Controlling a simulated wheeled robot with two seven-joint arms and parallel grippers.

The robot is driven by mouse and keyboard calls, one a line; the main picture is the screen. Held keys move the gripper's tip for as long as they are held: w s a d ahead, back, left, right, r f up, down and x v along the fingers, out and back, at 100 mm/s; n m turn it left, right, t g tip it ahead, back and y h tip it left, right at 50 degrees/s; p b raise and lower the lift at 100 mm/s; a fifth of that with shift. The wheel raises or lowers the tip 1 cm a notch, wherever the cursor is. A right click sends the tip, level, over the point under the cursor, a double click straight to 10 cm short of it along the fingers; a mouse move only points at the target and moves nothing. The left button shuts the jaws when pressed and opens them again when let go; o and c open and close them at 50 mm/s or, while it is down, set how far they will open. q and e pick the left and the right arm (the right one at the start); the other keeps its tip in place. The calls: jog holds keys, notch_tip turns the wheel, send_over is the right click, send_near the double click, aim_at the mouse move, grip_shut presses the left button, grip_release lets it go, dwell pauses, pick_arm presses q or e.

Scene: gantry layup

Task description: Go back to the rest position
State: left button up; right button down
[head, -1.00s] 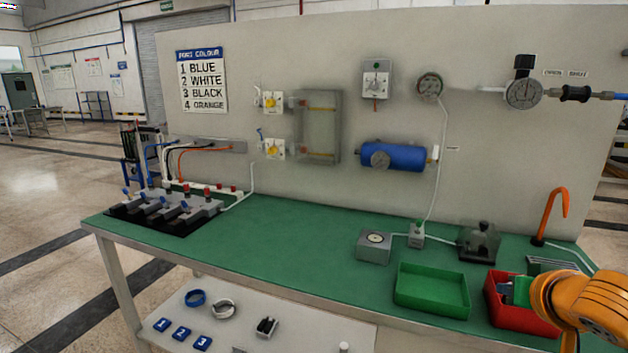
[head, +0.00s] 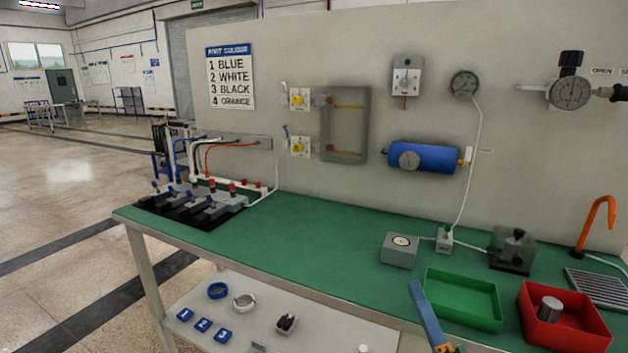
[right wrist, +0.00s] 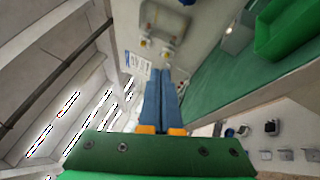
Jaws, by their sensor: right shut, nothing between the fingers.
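My right gripper (head: 414,286) shows in the head view as blue fingers with a bit of orange at the bottom edge. It appears at the left side of the green tray (head: 432,287), in front of the bench. In the right wrist view its two blue fingers (right wrist: 160,73) lie close together, shut and empty, pointing towards the wall panel. The rest of the right arm is out of the head view. My left gripper is not in view.
The green bench top (head: 310,235) has clear room in its middle. A red bin (head: 590,335) at the right holds a grey cylinder (head: 549,309). A grey box (head: 399,252) and an orange hook (head: 596,222) stand behind. A lower shelf (head: 315,330) holds small parts.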

jog(key=s+d+f+m+g+h, duration=0.25)
jog(key=s+f+m+g, duration=0.2)
jog(key=f+m, duration=0.45)
jog(key=s+d+f+m+g+h, duration=0.25)
jog(key=f+m+g, duration=0.35)
jog(key=f, duration=0.6)
jog(key=s+a+f+m+g+y, duration=0.35)
jog(key=s+f+m+g, duration=0.45)
jog(key=s, duration=0.7)
notch_tip(320, 180, down, 15)
jog(key=s+n+p, duration=0.2)
jog(key=s+p, duration=0.1)
jog(key=p, duration=0.2)
jog(key=s+d+f+p, duration=0.1)
jog(key=s+f, duration=0.2)
jog(key=s, duration=0.2)
jog(key=s+f+g+h, duration=0.1)
jog(key=s+f, duration=0.2)
jog(key=s, duration=0.2)
jog(key=shift+s+d+n+p, duration=0.25)
jog(key=shift+d+n+p, duration=0.05)
jog(key=shift+d+p, duration=0.1)
jog(key=shift+f+g, duration=0.1)
jog(key=shift+g, duration=0.15)
